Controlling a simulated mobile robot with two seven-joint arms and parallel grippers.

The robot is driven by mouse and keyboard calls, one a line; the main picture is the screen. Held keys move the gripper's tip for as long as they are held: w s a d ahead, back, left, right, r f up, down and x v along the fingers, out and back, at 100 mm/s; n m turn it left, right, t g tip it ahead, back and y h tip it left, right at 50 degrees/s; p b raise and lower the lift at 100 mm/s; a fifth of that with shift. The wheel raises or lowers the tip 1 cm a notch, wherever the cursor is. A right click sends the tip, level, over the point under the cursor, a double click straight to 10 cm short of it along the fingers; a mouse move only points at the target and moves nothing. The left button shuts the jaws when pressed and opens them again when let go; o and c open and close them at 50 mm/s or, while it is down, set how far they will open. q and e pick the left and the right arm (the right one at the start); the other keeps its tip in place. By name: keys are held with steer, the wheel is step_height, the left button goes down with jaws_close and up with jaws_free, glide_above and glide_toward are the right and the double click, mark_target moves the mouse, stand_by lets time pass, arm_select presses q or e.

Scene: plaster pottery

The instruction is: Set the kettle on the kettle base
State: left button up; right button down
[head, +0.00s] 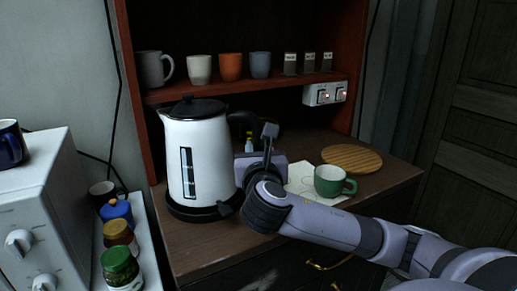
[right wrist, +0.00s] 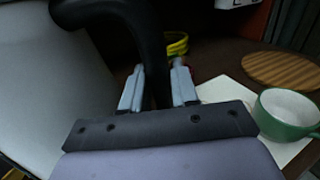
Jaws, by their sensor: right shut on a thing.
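The white kettle (head: 205,150) with a black lid stands upright at the left of the wooden cabinet top. It fills the left of the right wrist view (right wrist: 40,90). The black kettle base (head: 190,213) shows as a dark disc directly beneath it; I cannot tell whether the kettle is fully seated. My right gripper (head: 258,146) is at the kettle's right side, shut on its black handle. In the right wrist view the handle (right wrist: 112,15) runs down between the two fingers (right wrist: 157,88). My left gripper is not in view.
A green mug (head: 328,181) stands on a paper sheet (head: 300,178) right of my gripper, with a round wooden board (head: 352,158) behind. A shelf (head: 240,87) with mugs and small jars hangs above. Jars (head: 120,262) and a white appliance (head: 40,215) are at the left.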

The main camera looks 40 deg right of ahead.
steer(key=shift+r, duration=0.1)
steer(key=c, duration=1.1)
jaws_free()
steer(key=shift+f, duration=0.4)
steer(key=p+v, duration=0.4)
steer(key=v, duration=0.7)
steer(key=shift+s+r+p, duration=0.1)
steer(key=shift+r+p, duration=0.1)
steer(key=shift+p, duration=0.2)
steer(key=shift+s+a, duration=0.1)
